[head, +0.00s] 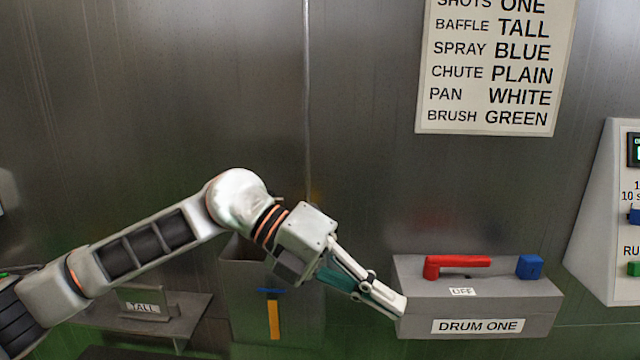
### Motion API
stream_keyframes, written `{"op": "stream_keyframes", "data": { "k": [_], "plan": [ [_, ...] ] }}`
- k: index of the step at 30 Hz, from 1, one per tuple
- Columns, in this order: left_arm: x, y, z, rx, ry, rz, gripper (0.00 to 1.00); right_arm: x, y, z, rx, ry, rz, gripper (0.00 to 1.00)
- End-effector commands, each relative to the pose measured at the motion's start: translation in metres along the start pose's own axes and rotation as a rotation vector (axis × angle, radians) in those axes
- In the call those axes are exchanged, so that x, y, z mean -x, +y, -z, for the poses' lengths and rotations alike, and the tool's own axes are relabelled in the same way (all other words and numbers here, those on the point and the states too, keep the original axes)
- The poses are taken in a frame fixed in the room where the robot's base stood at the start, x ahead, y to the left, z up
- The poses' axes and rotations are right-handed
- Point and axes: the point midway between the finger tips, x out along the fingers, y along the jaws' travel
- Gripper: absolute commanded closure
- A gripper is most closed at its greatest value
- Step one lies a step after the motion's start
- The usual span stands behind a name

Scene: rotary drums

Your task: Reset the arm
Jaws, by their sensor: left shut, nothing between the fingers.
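My left arm reaches in from the left side of the head view. Its gripper (400,303) is shut and empty, with its fingertips at the left end of the grey box labelled DRUM ONE (425,308). I cannot tell whether the fingertips touch the box. A red lever (458,264) lies sideways on top of the box, above a label reading OFF (463,292). A blue block-shaped knob (530,267) sits at the right of the box top. My right gripper is not in view.
A posted sign (495,70) hangs on the metal wall above the box. A control panel (605,215) stands at the right edge. A shelf labelled TALL (190,310) and a grey bin (240,320) with a yellow and blue brush-like item (273,318) are below my arm.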

Motion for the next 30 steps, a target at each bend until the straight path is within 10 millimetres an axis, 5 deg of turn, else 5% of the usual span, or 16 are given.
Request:
{"op": "stream_keyframes", "data": {
  "k": [4,9,16,23,30],
  "plan": [
    [-0.020,-0.017,0.003,0.079,-0.042,0.281,1.00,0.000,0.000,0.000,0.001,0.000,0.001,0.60],
    [-0.017,-0.026,-0.008,0.204,-0.149,0.570,1.00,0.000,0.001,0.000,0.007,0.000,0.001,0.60],
    [0.011,0.006,-0.033,0.448,-0.367,0.895,1.00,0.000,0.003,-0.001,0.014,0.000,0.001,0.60],
    [0.044,0.099,-0.044,0.766,-0.648,1.119,1.00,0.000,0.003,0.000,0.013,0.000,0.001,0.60],
    [0.059,0.245,-0.006,1.163,-0.975,1.214,1.00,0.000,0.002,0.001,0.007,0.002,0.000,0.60]
  ]
}}
